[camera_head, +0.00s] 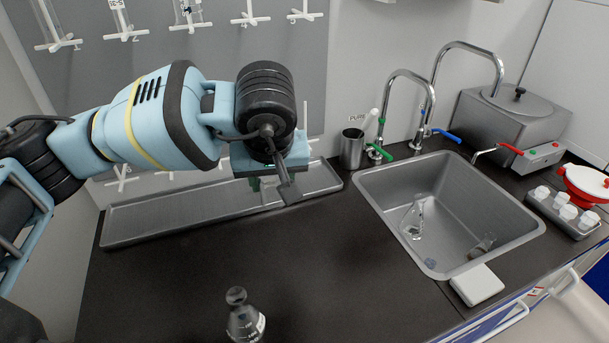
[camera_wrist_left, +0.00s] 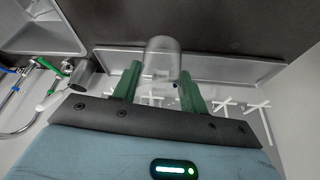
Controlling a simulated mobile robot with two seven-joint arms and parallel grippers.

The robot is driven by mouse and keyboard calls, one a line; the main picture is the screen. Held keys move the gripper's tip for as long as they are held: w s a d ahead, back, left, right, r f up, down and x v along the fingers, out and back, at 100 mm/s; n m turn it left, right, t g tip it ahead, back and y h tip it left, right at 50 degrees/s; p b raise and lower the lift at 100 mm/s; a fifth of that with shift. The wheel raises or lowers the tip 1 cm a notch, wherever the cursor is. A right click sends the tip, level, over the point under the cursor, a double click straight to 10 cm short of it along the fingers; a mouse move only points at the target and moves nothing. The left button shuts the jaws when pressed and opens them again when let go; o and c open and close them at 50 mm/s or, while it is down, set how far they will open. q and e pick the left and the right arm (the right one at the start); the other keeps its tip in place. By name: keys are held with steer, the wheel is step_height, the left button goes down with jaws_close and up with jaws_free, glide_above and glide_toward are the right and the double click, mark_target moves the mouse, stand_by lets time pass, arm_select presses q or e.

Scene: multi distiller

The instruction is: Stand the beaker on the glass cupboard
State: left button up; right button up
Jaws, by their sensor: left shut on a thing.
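My left gripper (camera_head: 262,183) is above the metal drip tray at the back of the counter. In the left wrist view its green fingers (camera_wrist_left: 155,88) are shut on a clear glass beaker (camera_wrist_left: 162,60), one finger on each side. In the head view the arm and gripper body hide most of the beaker. I cannot make out a glass cupboard in either view. My right gripper is not in view.
A drip tray (camera_head: 140,226) lies below a wall rack of white pegs (camera_head: 250,18). A stoppered flask (camera_head: 245,318) stands on the front counter. A metal cup (camera_head: 351,150), tall taps and a sink (camera_head: 385,205) holding glassware are right. The middle counter is clear.

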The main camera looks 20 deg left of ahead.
arm_select(q)
steer(key=a+r+m+h, duration=0.1)
steer(key=m, duration=0.1)
steer(key=w+a+r+m+h, duration=0.1)
steer(key=a+r+m, duration=0.1)
steer(key=m, duration=0.1)
steer(key=shift+r, duration=0.2)
